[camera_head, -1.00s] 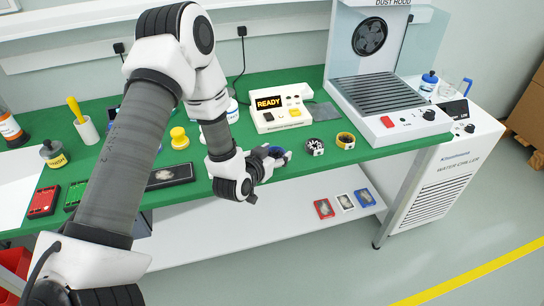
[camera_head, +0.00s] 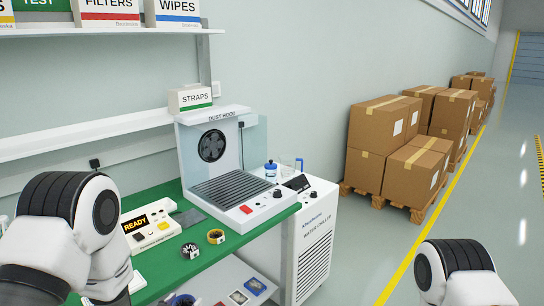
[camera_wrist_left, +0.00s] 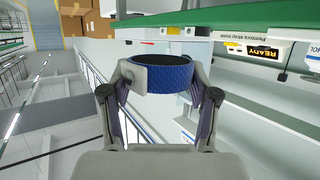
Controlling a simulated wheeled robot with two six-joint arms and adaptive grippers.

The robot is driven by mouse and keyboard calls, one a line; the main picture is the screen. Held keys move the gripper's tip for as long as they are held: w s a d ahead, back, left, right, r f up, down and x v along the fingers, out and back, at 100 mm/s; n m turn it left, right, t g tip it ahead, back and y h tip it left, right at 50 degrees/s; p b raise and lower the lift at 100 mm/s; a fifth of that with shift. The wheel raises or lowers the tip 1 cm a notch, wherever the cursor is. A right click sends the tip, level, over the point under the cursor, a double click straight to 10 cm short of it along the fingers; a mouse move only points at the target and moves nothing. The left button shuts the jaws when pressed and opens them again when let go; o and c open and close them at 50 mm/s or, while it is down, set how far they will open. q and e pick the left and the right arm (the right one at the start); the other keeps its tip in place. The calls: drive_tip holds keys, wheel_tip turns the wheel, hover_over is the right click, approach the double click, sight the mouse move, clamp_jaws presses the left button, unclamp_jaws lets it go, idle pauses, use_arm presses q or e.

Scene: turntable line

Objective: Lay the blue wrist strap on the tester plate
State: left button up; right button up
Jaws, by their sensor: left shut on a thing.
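In the left wrist view, my left gripper (camera_wrist_left: 167,84) is shut on the blue wrist strap (camera_wrist_left: 172,80), a ring with a pale clasp at its left side. In the head view the strap (camera_head: 183,300) shows only as a small blue piece at the bottom edge, with the gripper mostly cut off. The tester (camera_head: 151,227), a white box reading READY, stands on the green bench. A dark grey tester plate (camera_head: 188,217) lies at its right side. The tester also shows in the wrist view (camera_wrist_left: 250,50), apart from the strap. My right gripper is out of view.
Boxes on pallets (camera_head: 385,150) line the wall.

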use_arm(q)
drive_tip(key=s+d, duration=0.3)
drive_tip(key=d, duration=0.1)
drive_tip(key=w+a, duration=0.2)
drive_tip(key=a, duration=0.1)
drive_tip(key=w+a, duration=0.1)
drive_tip(key=a, duration=0.1)
drive_tip(key=shift+w+a+r, duration=0.1)
drive_tip(key=shift+w, duration=0.25)
drive_tip(key=w+a+n+y, duration=0.1)
drive_tip(key=a+n+y, duration=0.1)
drive_tip(key=a, duration=0.8)
drive_tip(key=shift+w+r+y, duration=0.15)
drive_tip(key=shift+r+y, duration=0.1)
drive_tip(key=shift+y, duration=0.15)
